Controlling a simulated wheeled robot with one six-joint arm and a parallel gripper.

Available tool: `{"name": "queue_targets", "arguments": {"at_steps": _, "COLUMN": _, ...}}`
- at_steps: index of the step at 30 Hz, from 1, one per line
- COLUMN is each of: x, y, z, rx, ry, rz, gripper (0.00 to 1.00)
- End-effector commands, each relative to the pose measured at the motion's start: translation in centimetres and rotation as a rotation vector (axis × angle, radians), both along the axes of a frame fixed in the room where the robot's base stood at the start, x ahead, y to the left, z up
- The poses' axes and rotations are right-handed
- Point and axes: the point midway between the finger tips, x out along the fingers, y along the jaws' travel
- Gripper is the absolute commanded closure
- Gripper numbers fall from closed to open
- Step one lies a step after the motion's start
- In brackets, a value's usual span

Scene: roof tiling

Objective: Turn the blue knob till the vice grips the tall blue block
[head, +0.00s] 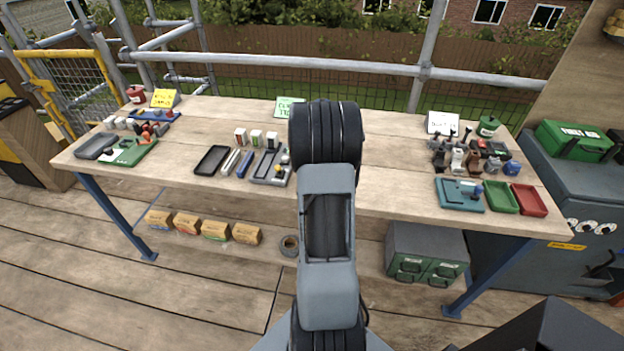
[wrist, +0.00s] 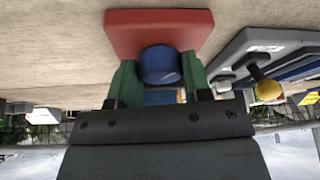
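In the wrist view, which looks upside down, a red vice part (wrist: 150,30) stands on the wooden bench top. A round blue knob (wrist: 160,65) sticks out from it toward me. My gripper (wrist: 160,75) has one green finger on each side of the knob. Both fingers appear to touch its sides. A small patch of blue (wrist: 160,98) shows beyond the knob, between the fingers; I cannot tell if it is the tall blue block. In the head view my own arm hides the vice, the knob and my gripper.
Close to the vice is a grey tray (wrist: 235,65) with a yellow ball (wrist: 268,90); the tray also shows in the head view (head: 260,178). A black tray (head: 212,160) lies farther left. Coloured trays and several small parts fill the bench's right end. Bare wood lies right of my arm.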

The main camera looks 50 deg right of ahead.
Motion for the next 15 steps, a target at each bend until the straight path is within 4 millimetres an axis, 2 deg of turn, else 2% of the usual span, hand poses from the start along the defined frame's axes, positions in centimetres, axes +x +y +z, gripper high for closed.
{"name": "queue_targets", "arguments": {"at_steps": 1, "x": -0.03, "y": -0.03, "z": 0.01, "rx": 0.000, "ry": 0.000, "rz": 0.000, "gripper": 0.62}}
{"name": "queue_targets", "arguments": {"at_steps": 6, "x": -0.06, "y": -0.05, "z": 0.01, "rx": 0.000, "ry": 0.000, "rz": -0.001, "gripper": 0.79}}
{"name": "queue_targets", "arguments": {"at_steps": 7, "x": -0.03, "y": 0.42, "z": 0.04, "rx": -0.001, "ry": 0.001, "rz": 0.002, "gripper": 0.80}}
{"name": "queue_targets", "arguments": {"at_steps": 15, "x": -0.03, "y": 0.03, "z": -0.17, "rx": 0.000, "ry": 0.001, "rz": -0.045, "gripper": 0.80}}
